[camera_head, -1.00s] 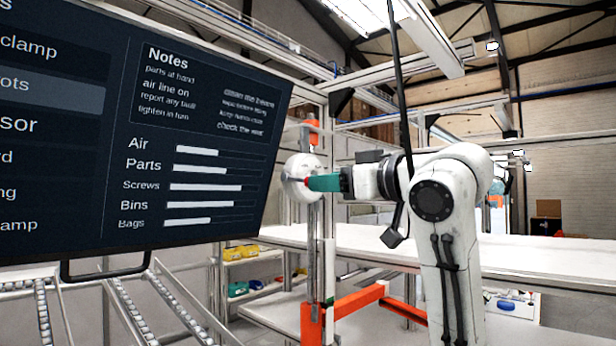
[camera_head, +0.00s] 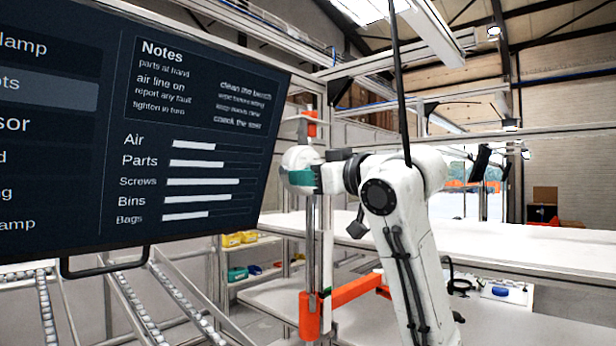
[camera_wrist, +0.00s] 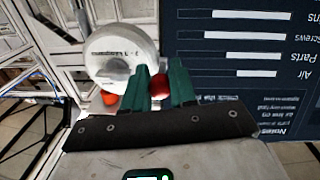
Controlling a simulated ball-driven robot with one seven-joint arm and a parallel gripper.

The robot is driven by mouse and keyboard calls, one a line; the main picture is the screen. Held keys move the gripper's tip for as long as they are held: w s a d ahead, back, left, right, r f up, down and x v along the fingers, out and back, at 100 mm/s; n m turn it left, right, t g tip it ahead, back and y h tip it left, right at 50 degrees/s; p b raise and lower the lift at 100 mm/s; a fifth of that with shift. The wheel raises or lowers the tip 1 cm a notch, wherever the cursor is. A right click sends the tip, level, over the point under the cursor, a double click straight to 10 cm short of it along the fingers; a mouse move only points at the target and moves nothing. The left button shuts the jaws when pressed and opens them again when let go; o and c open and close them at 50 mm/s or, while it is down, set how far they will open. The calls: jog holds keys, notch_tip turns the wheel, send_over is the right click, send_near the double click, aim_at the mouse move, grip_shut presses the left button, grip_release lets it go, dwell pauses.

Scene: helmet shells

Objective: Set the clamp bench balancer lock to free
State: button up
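The balancer is a white round drum (camera_head: 299,160) on a metal post beside the screen. It also shows in the wrist view (camera_wrist: 118,52), with dark lettering on its face. A red knob (camera_wrist: 159,84) shows between the two green fingers of my gripper (camera_wrist: 160,72), which stand apart. I cannot tell whether the fingers press on the knob. In the head view my gripper (camera_head: 301,178) overlaps the lower part of the drum, and its fingertips and the knob are hidden there. The marking for the lock setting is too small to read.
A large dark screen (camera_head: 190,150) stands just left of the drum. An orange bracket arm (camera_head: 350,293) is below on the post. White benches (camera_head: 480,245) lie to the right, and roller rails (camera_head: 135,305) lie at lower left.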

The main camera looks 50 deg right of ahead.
grip_shut()
dwell(0.3)
